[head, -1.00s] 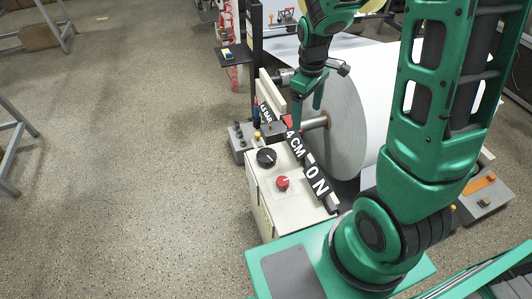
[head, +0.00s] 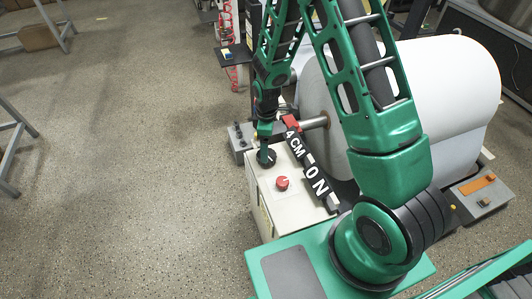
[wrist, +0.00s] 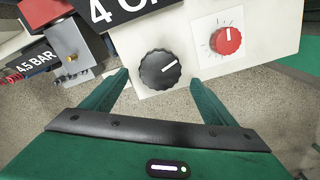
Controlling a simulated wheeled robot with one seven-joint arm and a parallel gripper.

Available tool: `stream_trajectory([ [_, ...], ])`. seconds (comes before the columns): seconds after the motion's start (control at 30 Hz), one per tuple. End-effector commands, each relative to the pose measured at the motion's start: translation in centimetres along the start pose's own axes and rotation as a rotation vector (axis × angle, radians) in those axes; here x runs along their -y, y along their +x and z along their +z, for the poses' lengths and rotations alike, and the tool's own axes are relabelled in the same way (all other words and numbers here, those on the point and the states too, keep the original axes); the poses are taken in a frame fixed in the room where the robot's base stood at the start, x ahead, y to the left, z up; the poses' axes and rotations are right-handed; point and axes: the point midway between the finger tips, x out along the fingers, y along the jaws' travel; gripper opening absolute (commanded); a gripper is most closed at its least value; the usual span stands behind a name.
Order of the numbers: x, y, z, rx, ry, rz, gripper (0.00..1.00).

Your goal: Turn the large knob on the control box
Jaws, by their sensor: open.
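The control box (head: 294,206) is a pale cabinet on the floor beside the paper roll. Its large knob (wrist: 160,69) is black and ridged with a white pointer line, and sits near the box's edge in the wrist view. In the head view the large knob (head: 270,160) is partly hidden by my gripper (head: 265,153). In the wrist view my gripper (wrist: 159,82) is open, with one green finger on each side of the knob and gaps between; I cannot tell whether they touch it. A smaller red knob (wrist: 228,40) with a dial is to the right.
A black label bar (head: 308,165) reading "4 CM" and "0 N" runs along the box's edge. A large white paper roll (head: 420,90) stands behind it. A grey switch box (head: 237,137) is to the left.

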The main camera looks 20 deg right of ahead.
Motion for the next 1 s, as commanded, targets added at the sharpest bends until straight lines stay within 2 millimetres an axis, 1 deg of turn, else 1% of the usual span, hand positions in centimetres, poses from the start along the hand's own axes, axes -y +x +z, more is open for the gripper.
stream_trajectory([
  [0.03,0.0,0.9,0.0,0.001,0.000,-0.002,0.80],
  [0.1,0.0,2.0,0.0,0.002,0.000,-0.002,0.80],
  [0.3,0.0,4.2,0.0,0.000,0.001,0.000,0.80],
  [0.5,0.0,4.9,0.0,0.000,0.001,0.001,0.80],
  [0.73,0.0,4.9,0.0,0.000,0.001,0.001,0.80],
  [0.77,0.0,4.9,0.0,0.000,0.001,0.001,0.75],
  [0.8,0.0,4.9,0.0,0.000,0.001,0.001,0.66],
  [0.87,0.0,4.9,0.0,0.000,0.001,0.001,0.51],
  [0.9,-0.1,4.9,0.0,0.000,0.001,0.001,0.42],
  [0.93,-0.1,4.9,0.0,0.000,0.001,0.001,0.39],
  [1.0,-0.1,4.9,0.0,0.000,0.001,0.002,0.39],
])
